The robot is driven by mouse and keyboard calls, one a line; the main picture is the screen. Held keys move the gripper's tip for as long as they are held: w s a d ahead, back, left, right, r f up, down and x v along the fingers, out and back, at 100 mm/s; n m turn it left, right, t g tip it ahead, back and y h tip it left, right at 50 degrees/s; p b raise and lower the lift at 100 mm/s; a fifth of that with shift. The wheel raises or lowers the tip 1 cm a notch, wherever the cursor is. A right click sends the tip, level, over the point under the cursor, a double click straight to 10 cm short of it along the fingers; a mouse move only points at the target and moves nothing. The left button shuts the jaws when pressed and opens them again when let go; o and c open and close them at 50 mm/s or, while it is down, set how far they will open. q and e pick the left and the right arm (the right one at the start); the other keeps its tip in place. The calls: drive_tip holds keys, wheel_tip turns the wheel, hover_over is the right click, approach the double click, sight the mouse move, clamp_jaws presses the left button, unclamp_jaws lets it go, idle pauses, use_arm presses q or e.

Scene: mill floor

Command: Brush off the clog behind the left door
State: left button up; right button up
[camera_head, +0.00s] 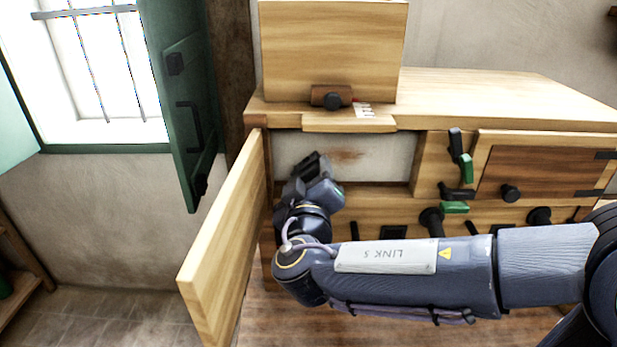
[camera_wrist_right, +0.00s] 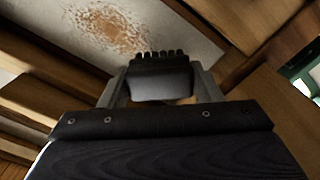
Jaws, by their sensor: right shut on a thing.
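The left door (camera_head: 225,240) of the wooden cabinet stands swung open toward me. Behind it a pale panel (camera_head: 395,155) shows in the opening, with a brown clog patch (camera_head: 347,155) on it. In the right wrist view the clog (camera_wrist_right: 110,28) is a speckled brown patch on the pale panel (camera_wrist_right: 195,48). My right gripper (camera_head: 316,168) is at the opening, left of the clog. It is shut on a dark brush (camera_wrist_right: 160,64), whose bristles point toward the panel; I cannot tell whether they touch it. My left gripper is not in view.
The right door (camera_head: 535,170) is shut, with green-handled levers (camera_head: 462,160) beside it. Several dark knobs and slots line the front below. A wooden board (camera_head: 332,50) stands upright on top. A green shutter (camera_head: 188,110) hangs at the window, left of the cabinet.

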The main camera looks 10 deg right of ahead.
drive_tip(key=shift+w+d+b, duration=0.2)
drive_tip(key=shift+w+b, duration=0.65)
drive_tip(key=shift+w, duration=0.3)
idle(0.3)
